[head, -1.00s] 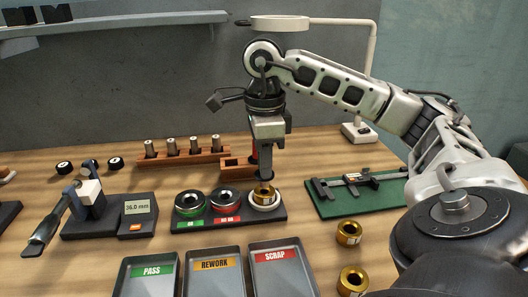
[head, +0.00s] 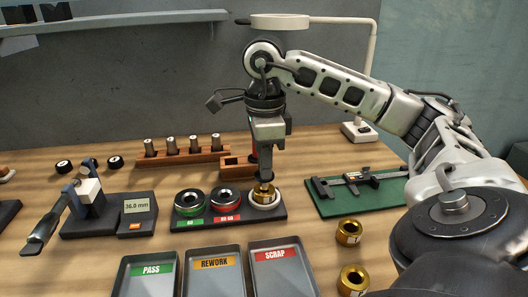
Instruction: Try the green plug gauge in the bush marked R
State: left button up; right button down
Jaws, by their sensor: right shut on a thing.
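My right gripper (head: 265,179) points straight down and is shut on a brass bush (head: 263,192). The bush is at the white ring seat (head: 266,205) at the right end of a black block; I cannot tell if it rests there or hangs just clear. Two more brass bushes lie to the right, one farther back (head: 349,232) and one nearer (head: 352,281); their marks are too small to read. No green plug gauge can be made out. A red upright part (head: 254,150) shows partly behind my gripper. My left gripper is out of view.
The black block also holds green-marked (head: 190,201) and red-marked (head: 224,199) ring gauges. Trays marked PASS (head: 150,290), REWORK (head: 213,287) and SCRAP (head: 282,279) stand in front. A wooden rack (head: 183,159) holds several silver-topped pins. A caliper lies on a green mat (head: 375,199).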

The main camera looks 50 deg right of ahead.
jog(key=shift+f, duration=0.1)
jog(key=shift+f, duration=0.15)
dwell(0.4)
jog(key=shift+f+b, duration=0.25)
jog(key=shift+b, duration=0.2)
jog(key=shift+s+a+f, duration=0.1)
jog(key=shift+a+f, duration=0.05)
dwell(1.0)
jog(key=shift+r+p, duration=0.75)
jog(key=shift+r, duration=0.15)
jog(key=shift+r, duration=0.3)
jog(key=shift+r+p, duration=0.35)
jog(key=shift+p, duration=0.2)
jog(key=shift+r, duration=0.25)
